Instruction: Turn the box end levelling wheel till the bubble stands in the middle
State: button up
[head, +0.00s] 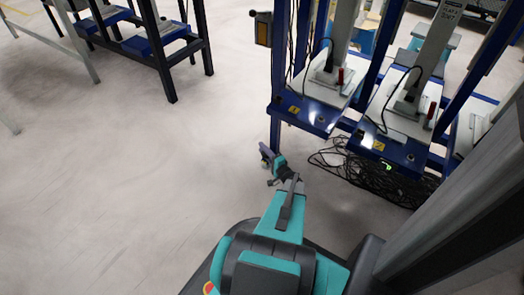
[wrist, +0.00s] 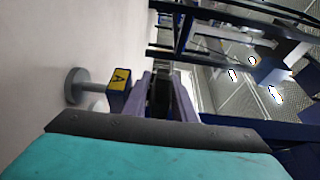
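My gripper (head: 270,160) hangs in the head view at the near left leg of the blue machine frame. In the wrist view its two purple fingers (wrist: 160,96) stand apart with a dark gap between them, and I make out nothing held. Left of the fingers is a grey round disc (wrist: 75,86) on a short stem, beside a blue part with a yellow label (wrist: 119,79) marked A. The fingers do not visibly touch the disc. I cannot tell whether this disc is the box end levelling wheel. I cannot make out the bubble in either view.
Blue-framed machines (head: 312,112) with grey columns stand at the right. Black cables (head: 375,178) lie coiled on the floor beneath them. Another blue and dark frame (head: 160,45) stands at the upper left. The pale floor (head: 110,170) at left is clear.

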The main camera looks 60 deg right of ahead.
jog(key=shift+w+d, duration=0.2)
jog(key=shift+w, duration=0.35)
jog(key=shift+c, duration=0.4)
grip_shut()
jog(key=shift+n+y, duration=0.4)
jog(key=shift+y, duration=0.2)
jog(key=a+n+y, duration=0.1)
jog(key=n+y, duration=0.2)
jog(key=y, duration=0.1)
jog(key=a+n+y+p, duration=0.1)
jog(key=n+y, duration=0.2)
jog(key=y, duration=0.2)
jog(key=a+n+y, duration=0.1)
jog(key=n+y, duration=0.2)
jog(key=y, duration=0.2)
jog(key=shift+s+f+g+p, duration=0.1)
jog(key=shift+g+p, duration=0.2)
jog(key=shift+p, duration=0.05)
jog(key=shift+s+a+n+g+y, duration=0.1)
jog(key=shift+a+n+g+y, duration=0.15)
jog(key=shift+n+g+y, duration=0.35)
